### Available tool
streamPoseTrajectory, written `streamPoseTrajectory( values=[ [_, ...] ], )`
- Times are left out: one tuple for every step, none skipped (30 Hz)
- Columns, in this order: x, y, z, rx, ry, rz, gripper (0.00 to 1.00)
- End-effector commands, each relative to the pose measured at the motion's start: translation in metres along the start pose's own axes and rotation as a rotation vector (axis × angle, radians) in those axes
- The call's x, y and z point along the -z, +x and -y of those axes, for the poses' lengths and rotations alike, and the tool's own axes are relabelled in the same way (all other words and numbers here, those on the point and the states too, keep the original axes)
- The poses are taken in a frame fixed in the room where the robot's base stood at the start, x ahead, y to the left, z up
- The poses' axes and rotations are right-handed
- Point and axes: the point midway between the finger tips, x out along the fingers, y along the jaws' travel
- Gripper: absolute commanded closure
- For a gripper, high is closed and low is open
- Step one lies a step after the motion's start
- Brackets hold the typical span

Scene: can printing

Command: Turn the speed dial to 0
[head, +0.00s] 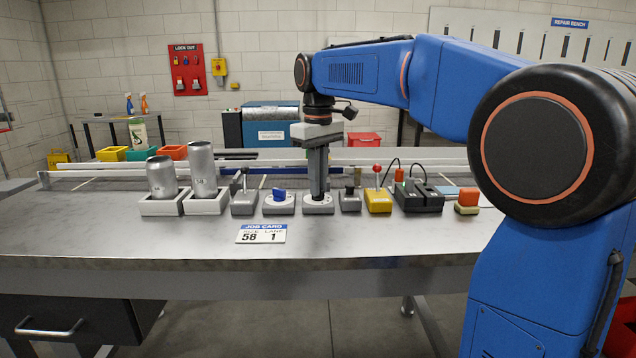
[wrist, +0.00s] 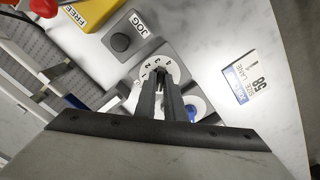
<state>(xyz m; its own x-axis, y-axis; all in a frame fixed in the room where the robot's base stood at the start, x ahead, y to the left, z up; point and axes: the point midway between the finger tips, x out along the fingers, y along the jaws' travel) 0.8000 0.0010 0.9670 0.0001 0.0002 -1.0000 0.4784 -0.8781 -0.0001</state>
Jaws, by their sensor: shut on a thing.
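The speed dial (head: 318,205) is a grey box with a white numbered disc, in the middle of the row of controls on the bench. In the wrist view the dial (wrist: 147,73) shows numbers such as 1, 2 and 3 along its rim. My gripper (head: 318,192) points straight down over it and is shut on its knob. In the wrist view my gripper's fingertips (wrist: 160,79) sit at the disc's centre. The fingers hide the knob, its pointer and part of the scale, so I cannot tell the setting.
A blue-knobbed dial (head: 278,199) stands close on the left, and a box with a black JOG button (head: 349,201) on the right. Beyond it is a yellow box (head: 378,201) with a red-topped lever. A job card (head: 261,234) lies in front; the front bench strip is otherwise clear.

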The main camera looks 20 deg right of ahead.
Motion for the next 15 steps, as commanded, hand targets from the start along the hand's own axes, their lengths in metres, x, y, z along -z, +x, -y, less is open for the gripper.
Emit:
streamPoseTrajectory(
  values=[
    [-0.0003,0.0002,-0.0001,0.0,-0.041,0.001,1.0],
    [-0.0003,0.0003,-0.0002,0.0,-0.07,0.001,1.0],
    [-0.0003,0.0003,-0.0002,0.0,-0.108,0.001,1.0],
    [-0.0003,0.0003,-0.0003,0.0,-0.136,0.001,1.0],
    [-0.0003,0.0003,-0.0003,0.0,-0.165,0.001,1.0],
    [-0.0003,0.0003,-0.0004,0.0,-0.201,0.001,1.0],
    [-0.0003,0.0003,-0.0004,0.0,-0.229,0.002,1.0],
    [-0.0003,0.0003,-0.0005,0.0,-0.256,0.001,1.0],
    [-0.0003,0.0003,-0.0005,0.0,-0.291,0.002,1.0],
    [-0.0003,0.0003,-0.0006,0.0,-0.317,0.002,1.0],
    [-0.0003,0.0003,-0.0006,0.0,-0.342,0.002,1.0],
    [-0.0003,0.0004,-0.0007,0.0,-0.374,0.002,1.0],
    [-0.0003,0.0003,-0.0007,0.0,-0.397,0.002,1.0],
    [-0.0003,0.0003,-0.0007,0.0,-0.419,0.002,1.0],
    [-0.0003,0.0003,-0.0008,0.0,-0.447,0.002,1.0]
  ],
)
